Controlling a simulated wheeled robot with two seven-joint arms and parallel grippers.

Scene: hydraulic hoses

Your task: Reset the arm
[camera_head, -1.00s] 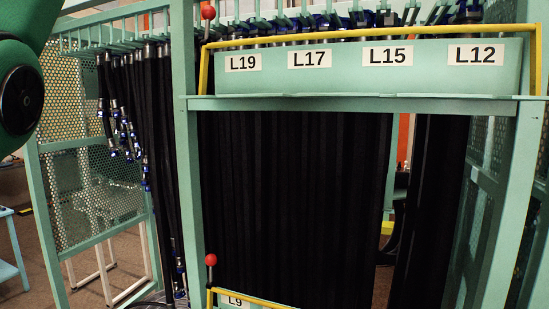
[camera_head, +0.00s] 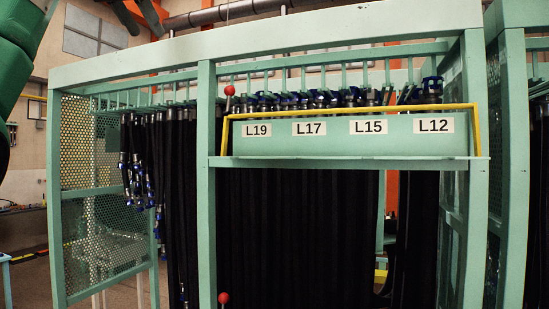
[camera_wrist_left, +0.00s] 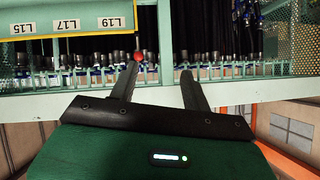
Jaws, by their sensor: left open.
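My left arm (camera_head: 22,45) shows as green links at the upper left of the head view. The two dark fingers of my left gripper (camera_head: 148,28) reach down from the top edge there, high before the rack's upper left part. The left wrist view shows the same fingers (camera_wrist_left: 160,68) spread apart with nothing between them. That view is upside down, with the rack beyond the fingers. A red ball knob (camera_wrist_left: 138,57) appears beside one fingertip; I cannot tell the gap between them. My right gripper is not in view.
A green hose rack (camera_head: 207,200) fills the middle, with black hoses (camera_head: 300,235) hanging in it. A labelled panel (camera_head: 345,147) has a yellow rail (camera_head: 350,110). Hoses with blue fittings (camera_head: 135,180) hang at the left. Another rack frame (camera_head: 512,170) stands at the right.

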